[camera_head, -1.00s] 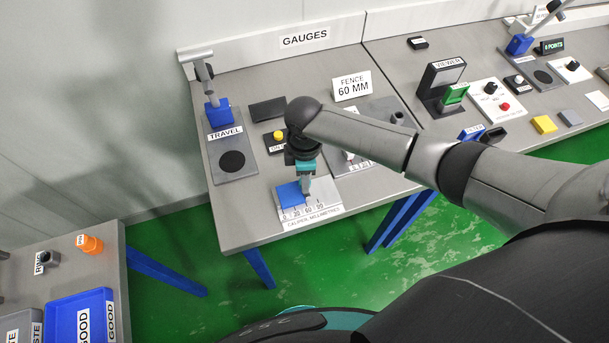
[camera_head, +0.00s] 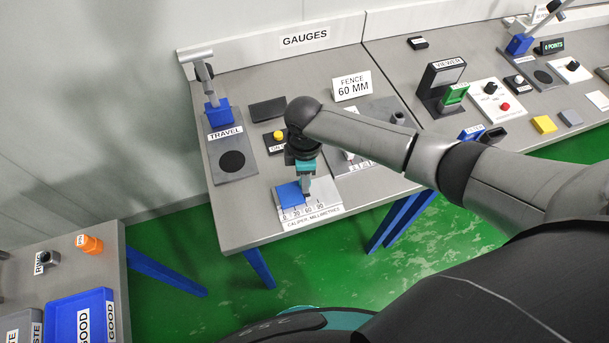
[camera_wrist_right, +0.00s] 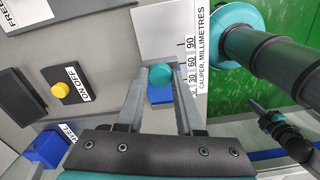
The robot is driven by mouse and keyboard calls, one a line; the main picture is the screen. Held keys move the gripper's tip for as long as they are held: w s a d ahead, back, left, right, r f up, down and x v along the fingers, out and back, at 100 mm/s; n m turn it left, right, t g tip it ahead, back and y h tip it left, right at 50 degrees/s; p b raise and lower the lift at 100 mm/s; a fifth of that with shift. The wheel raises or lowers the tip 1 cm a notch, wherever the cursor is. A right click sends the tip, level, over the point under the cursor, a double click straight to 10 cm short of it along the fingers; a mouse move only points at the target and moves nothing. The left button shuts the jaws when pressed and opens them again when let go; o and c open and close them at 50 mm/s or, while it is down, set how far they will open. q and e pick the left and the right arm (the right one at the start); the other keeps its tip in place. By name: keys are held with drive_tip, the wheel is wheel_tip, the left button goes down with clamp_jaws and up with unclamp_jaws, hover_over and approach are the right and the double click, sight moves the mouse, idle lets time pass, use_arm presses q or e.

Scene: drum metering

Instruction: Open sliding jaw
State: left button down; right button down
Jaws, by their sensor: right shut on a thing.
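The caliper (camera_head: 322,204) is a white board with a millimetre scale at the front of the gauge table. A flat blue block (camera_head: 290,193) lies on its left part, near the low numbers. My right gripper (camera_head: 307,190) reaches down onto the board, just right of the blue block. In the wrist view its fingers (camera_wrist_right: 161,78) are closed on a round teal knob (camera_wrist_right: 160,74). Part of the blue block (camera_wrist_right: 160,96) shows between the fingers. My left gripper is not seen in the head view.
Behind the caliper are a yellow button (camera_head: 279,136), a TRAVEL gauge plate (camera_head: 232,172) and a FENCE 60 MM sign (camera_head: 351,86). My right arm covers part of the table's middle. A blue tray (camera_head: 70,317) stands on the lower left table.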

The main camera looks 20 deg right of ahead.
sight(317, 188)
drive_tip(key=d+p, duration=0.1)
drive_tip(key=d, duration=0.2)
drive_tip(key=shift+d, duration=0.25)
drive_tip(key=c, duration=0.5)
unclamp_jaws()
drive_tip(key=shift+c, duration=0.2)
drive_tip(key=shift+r, duration=0.1)
wheel_tip(317, 188, up, 15)
drive_tip(key=p, duration=0.1)
drive_tip(key=shift+p, duration=0.35)
